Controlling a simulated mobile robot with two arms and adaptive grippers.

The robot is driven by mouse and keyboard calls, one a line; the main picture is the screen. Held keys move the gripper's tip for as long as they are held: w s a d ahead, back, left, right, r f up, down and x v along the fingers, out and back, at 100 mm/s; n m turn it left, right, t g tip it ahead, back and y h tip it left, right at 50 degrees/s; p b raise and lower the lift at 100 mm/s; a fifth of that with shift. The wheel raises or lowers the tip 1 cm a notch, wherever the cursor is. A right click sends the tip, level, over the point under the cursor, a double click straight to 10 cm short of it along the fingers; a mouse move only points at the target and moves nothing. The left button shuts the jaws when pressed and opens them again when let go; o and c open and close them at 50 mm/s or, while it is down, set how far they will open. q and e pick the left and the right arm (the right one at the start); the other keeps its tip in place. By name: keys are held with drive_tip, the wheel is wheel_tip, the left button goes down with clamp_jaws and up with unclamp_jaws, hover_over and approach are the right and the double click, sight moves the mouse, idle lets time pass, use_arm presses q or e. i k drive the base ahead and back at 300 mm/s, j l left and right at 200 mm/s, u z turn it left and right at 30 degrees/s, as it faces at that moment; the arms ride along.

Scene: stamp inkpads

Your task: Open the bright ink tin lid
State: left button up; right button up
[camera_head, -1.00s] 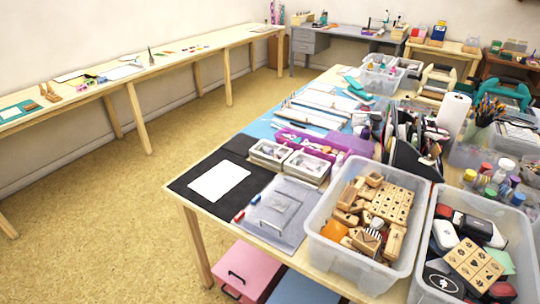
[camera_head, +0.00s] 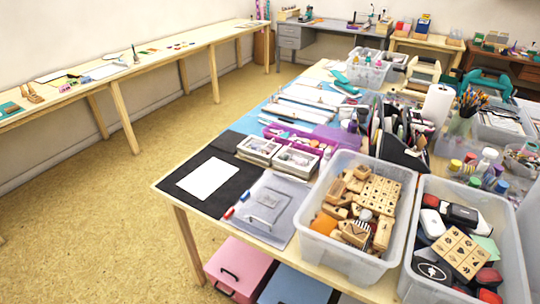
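I cannot pick out the bright ink tin or its lid for certain. A clear plastic bin (camera_head: 405,286) at the lower right holds dark, red and white cases that look like ink pads or tins. Among them are a black case with a white oval (camera_head: 431,271), a red rounded item (camera_head: 488,277) and a red-and-black case (camera_head: 459,214). A wooden stamp block (camera_head: 459,253) lies on top and hides part of the contents. Neither of my grippers is in view.
A clear bin (camera_head: 336,254) of wooden stamps stands beside it on the wooden table (camera_head: 165,189). A black mat with a white sheet (camera_head: 207,178) and a grey clear-topped case (camera_head: 266,206) lie to the left. Bottles and holders crowd behind. Open floor (camera_head: 90,220) lies left.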

sight(268, 159)
drive_tip(key=i+j+z, duration=0.1)
drive_tip(key=i+j, duration=0.3)
drive_tip(key=j, duration=0.25)
drive_tip(key=i+j+z, duration=0.15)
drive_tip(key=i+j, duration=0.05)
drive_tip(key=j, duration=0.1)
